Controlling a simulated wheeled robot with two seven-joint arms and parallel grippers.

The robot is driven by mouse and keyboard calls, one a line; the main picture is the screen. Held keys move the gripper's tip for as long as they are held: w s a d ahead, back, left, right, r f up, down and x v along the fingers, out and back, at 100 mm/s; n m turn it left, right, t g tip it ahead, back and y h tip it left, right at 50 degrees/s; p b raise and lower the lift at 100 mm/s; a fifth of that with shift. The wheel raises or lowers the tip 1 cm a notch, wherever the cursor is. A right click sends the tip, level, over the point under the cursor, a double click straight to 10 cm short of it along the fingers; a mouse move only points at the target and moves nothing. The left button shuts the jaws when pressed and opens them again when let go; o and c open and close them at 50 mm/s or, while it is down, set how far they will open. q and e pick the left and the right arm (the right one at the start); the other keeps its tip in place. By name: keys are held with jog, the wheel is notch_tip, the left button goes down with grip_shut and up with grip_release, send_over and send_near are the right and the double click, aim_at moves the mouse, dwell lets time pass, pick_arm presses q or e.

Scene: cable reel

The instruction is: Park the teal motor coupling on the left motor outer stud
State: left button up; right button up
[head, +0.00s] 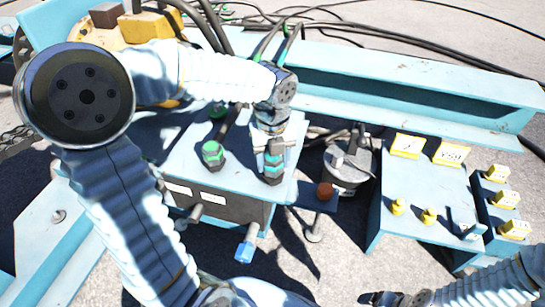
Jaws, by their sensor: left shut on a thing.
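My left gripper (273,145) points down over the right part of the light-blue box top (190,145). It is shut on the teal motor coupling (272,167), a dark upright piece with teal bands. The coupling's lower end is at the box top; I cannot tell whether it touches. On the box front, a bare grey stud (190,215) and a blue-tipped stud (245,248) stick out. I cannot tell which is the left motor outer stud. My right gripper (385,298) is only partly visible at the bottom edge.
Further right is a light-blue panel (405,180) with yellow labelled blocks and yellow knobs. A blue beam (400,95) and black cables (330,22) lie behind.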

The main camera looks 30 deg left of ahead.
pick_arm(q)
jog(key=shift+f+b, duration=0.3)
jog(key=shift+f, duration=0.15)
jog(key=o, duration=1.2)
jog(key=shift+o, duration=0.2)
notch_tip(320, 180, up, 14)
jog(key=p, duration=0.3)
